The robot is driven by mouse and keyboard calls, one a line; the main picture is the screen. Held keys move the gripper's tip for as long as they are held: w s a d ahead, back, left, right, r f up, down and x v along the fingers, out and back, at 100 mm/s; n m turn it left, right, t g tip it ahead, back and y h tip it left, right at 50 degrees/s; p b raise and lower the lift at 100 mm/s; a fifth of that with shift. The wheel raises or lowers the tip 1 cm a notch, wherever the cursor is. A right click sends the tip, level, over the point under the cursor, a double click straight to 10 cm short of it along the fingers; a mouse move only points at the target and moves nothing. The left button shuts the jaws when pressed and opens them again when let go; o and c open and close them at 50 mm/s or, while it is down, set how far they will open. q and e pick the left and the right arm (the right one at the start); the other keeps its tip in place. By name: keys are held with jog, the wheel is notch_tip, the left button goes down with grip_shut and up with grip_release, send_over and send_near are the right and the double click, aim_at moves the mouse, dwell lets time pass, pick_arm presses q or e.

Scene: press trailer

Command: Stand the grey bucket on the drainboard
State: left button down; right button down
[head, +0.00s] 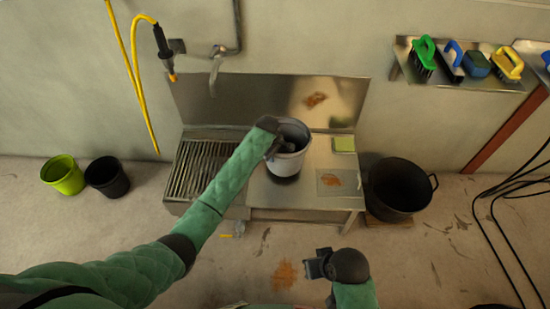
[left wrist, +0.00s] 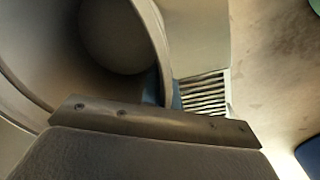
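The grey bucket (head: 291,164) is upright over the flat steel drainboard (head: 266,196), right of the slatted grate. A dark patch shows under its base; I cannot tell whether the base touches the steel. My left gripper (head: 276,149) is at the bucket's left rim and looks shut on its wall. In the left wrist view the bucket's curved wall (left wrist: 150,25) runs down to the dark finger bar (left wrist: 160,122), with the bucket's inside to the left. My right gripper (head: 316,265) is low in the head view, in front of the unit and away from the bucket; its opening is unclear.
The slatted grate (head: 200,168) is left of the drainboard. A black tub (head: 398,187) stands at right, green (head: 62,175) and black (head: 107,177) buckets at left. Brushes sit on a wall shelf (head: 405,66).

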pick_arm(q)
notch_tip(320, 180, down, 4)
jog(key=shift+r, duration=0.15)
pick_arm(e)
jog(key=shift+s+d+r, duration=0.1)
jog(key=shift+s+d, duration=0.15)
jog(key=shift+s, duration=0.15)
pick_arm(q)
jog(key=c, duration=1.8)
grip_release()
jog(key=shift+f, duration=0.2)
jog(key=shift+o, duration=0.6)
pick_arm(e)
jog(key=shift+w+r, duration=0.15)
jog(key=shift+w, duration=0.05)
jog(key=shift+w, duration=0.1)
